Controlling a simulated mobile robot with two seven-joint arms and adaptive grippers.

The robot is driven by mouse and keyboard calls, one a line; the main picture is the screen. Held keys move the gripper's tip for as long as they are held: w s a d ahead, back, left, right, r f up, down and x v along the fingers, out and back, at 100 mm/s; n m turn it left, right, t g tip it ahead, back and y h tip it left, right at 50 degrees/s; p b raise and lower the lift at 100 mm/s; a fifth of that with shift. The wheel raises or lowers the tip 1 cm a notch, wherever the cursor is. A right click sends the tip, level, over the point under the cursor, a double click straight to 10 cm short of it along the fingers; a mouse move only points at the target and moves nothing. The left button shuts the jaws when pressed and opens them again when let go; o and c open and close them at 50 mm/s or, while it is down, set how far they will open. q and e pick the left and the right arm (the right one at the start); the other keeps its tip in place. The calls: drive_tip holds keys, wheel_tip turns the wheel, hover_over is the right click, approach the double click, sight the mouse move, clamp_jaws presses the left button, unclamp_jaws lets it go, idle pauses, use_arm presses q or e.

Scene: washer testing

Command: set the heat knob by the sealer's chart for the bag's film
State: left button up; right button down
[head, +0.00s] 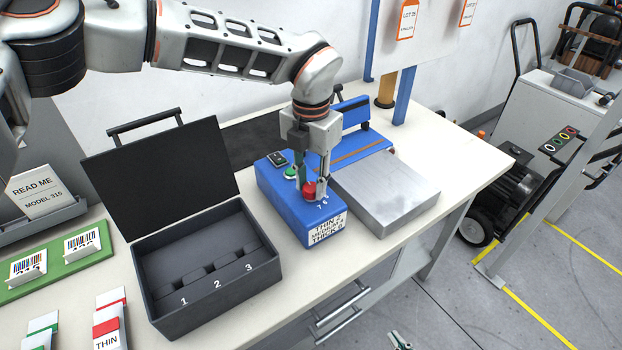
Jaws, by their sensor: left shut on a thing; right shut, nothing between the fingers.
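The blue sealer (285,205) stands on the bench, with a red heat knob (309,191) on its top near the front. My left gripper (311,184) points down from above and is shut on the red knob, partly covering it. The digits 7 and 6 show beside the knob; other marks and its pointer are hidden. The chart (328,230) on the sealer's front reads THIN 2 on top, with a medium and a thick line too small to read surely. A red-topped bag (107,335) marked THIN is at the lower left.
An open black case (205,270) with slots marked 1, 2, 3 sits left of the sealer. A metal plate (385,190) lies to its right. A green tray (50,275) with barcode cards and a READ ME sign (38,190) are at the left.

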sight(311, 187)
use_arm(q)
drive_tip(key=shift+r+m+p, duration=0.1)
drive_tip(key=shift+m+p, duration=0.5)
drive_tip(key=shift+m, duration=1)
drive_tip(key=o, duration=1.1)
wheel_tip(311, 187, up, 12)
drive_tip(key=shift+f, duration=0.1)
